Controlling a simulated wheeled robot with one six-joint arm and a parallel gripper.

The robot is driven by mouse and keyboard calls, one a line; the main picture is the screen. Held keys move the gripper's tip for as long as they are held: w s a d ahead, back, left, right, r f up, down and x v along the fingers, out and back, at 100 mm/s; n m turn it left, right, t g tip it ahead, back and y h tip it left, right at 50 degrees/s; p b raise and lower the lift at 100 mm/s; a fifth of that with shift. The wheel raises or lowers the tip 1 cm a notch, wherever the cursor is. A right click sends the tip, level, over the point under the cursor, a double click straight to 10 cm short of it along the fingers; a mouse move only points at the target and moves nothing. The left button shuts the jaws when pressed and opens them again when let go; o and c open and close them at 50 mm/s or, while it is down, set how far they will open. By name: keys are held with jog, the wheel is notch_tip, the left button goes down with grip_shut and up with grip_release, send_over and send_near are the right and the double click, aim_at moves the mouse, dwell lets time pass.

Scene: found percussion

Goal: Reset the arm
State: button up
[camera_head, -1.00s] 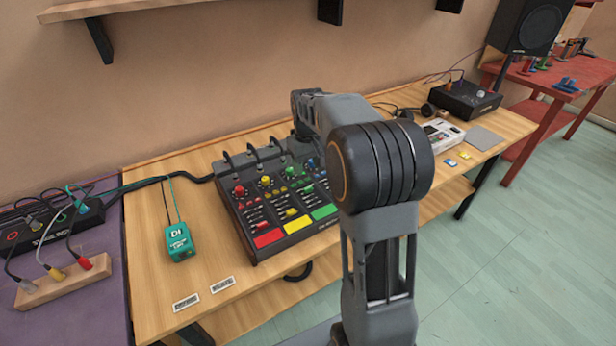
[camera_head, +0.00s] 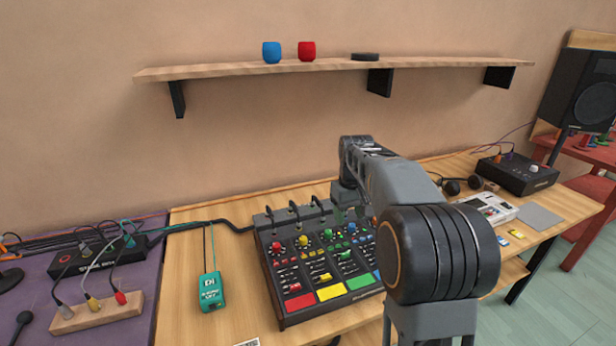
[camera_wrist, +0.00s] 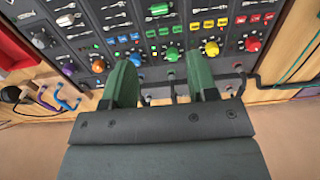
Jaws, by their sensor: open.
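My gripper shows in the wrist view (camera_wrist: 162,82) as two green fingers, spread apart with nothing between them. It is over the cable side of a mixer (camera_head: 318,262) with coloured knobs and red, yellow, green and blue pads. The mixer also fills the upper part of the wrist view (camera_wrist: 135,55). In the head view my arm reaches over the mixer's right part and hides some of it. The fingers are not clear in the head view.
A teal box (camera_head: 211,291) lies left of the mixer on the wooden table (camera_head: 185,275). A shelf (camera_head: 330,68) above holds a blue cup (camera_head: 271,52), a red cup (camera_head: 306,51) and a dark disc (camera_head: 365,57). A speaker (camera_head: 580,90) stands right.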

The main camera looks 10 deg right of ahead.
jog(key=s+a+t+p, duration=0.1)
jog(key=s+a, duration=0.3)
jog(key=s, duration=0.6)
jog(key=s+a+m+t+p, duration=0.1)
jog(key=s+a+p, duration=0.3)
jog(key=s, duration=0.6)
jog(key=shift+a+r+t, duration=0.35)
jog(key=shift+a+t, duration=0.1)
jog(key=shift+t, duration=0.35)
